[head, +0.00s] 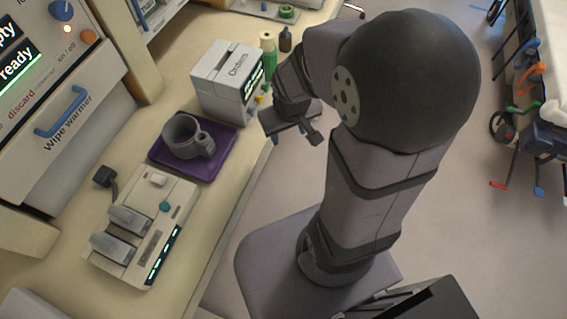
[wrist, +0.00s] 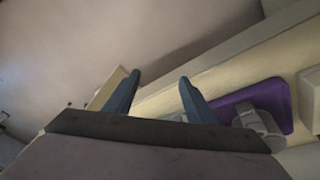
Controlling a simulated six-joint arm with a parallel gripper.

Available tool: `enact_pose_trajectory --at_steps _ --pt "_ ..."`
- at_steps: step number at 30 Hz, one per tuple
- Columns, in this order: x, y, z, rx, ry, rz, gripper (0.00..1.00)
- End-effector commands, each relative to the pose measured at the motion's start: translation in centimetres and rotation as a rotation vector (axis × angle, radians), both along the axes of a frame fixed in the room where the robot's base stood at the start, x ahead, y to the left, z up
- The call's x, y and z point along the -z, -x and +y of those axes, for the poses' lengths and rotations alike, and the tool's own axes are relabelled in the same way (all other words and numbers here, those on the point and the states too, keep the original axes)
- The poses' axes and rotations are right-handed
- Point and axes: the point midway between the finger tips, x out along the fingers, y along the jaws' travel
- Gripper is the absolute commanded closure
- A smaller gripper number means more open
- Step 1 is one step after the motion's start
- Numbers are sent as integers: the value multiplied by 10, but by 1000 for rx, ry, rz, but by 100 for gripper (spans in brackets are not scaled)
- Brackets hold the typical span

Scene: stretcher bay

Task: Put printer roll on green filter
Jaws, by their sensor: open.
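A cream roll-like cylinder (head: 267,41) stands near the back of the counter, beside a dark bottle; it may be the printer roll. A green upright piece (head: 270,66) is just in front of it, and a green ring-shaped item (head: 287,12) lies on a tray farther back. I cannot tell which green thing is the filter. My gripper (head: 296,134) is over the counter's right edge, in front of and apart from these things. In the wrist view my gripper (wrist: 160,88) is open, with nothing between its fingers.
A white box-shaped device (head: 222,75) stands left of the green piece. A grey mug (head: 183,138) sits on a purple tray (head: 212,161), which also shows in the wrist view (wrist: 276,91). A white switch device (head: 135,245) is nearer. Floor lies right of the counter.

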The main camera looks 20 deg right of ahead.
Motion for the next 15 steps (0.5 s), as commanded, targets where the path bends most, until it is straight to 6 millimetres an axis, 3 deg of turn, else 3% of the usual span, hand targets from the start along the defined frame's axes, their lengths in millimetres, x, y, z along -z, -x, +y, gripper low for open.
enact_pose_trajectory --at_steps 3,6,10,15 --pt "-2 43 28 -1 -47 121 50" --pt "-3 67 42 -1 -77 192 50" --pt "-4 83 50 -1 -95 237 50" --pt "-4 85 51 -1 -98 245 50"
